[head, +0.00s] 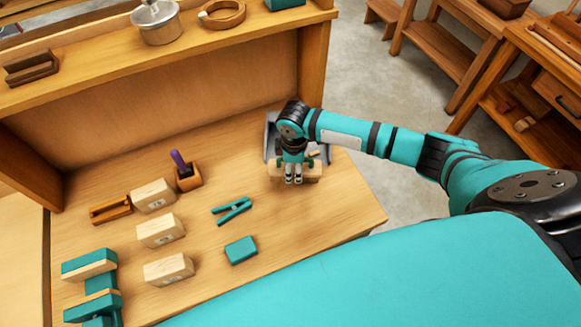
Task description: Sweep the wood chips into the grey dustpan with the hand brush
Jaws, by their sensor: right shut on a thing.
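My right gripper (293,180) reaches down over the right part of the bench. It is shut on the hand brush (314,172), whose pale wooden body shows on both sides of the fingers. The grey dustpan (270,136) lies just behind the brush, largely covered by my right wrist and gripper. A small light brown piece, perhaps a wood chip (314,154), shows at the dustpan beside the gripper. Other chips cannot be made out. Whether the bristles touch the bench is hidden. My left gripper does not show.
On the bench (215,275) stand several pale wooden blocks (160,230), a teal clamp-like tool (231,210), a teal block (241,250) and a small wooden holder (188,178) with a purple tool. A raised shelf (100,75) runs along the back. Bare bench lies left of the brush.

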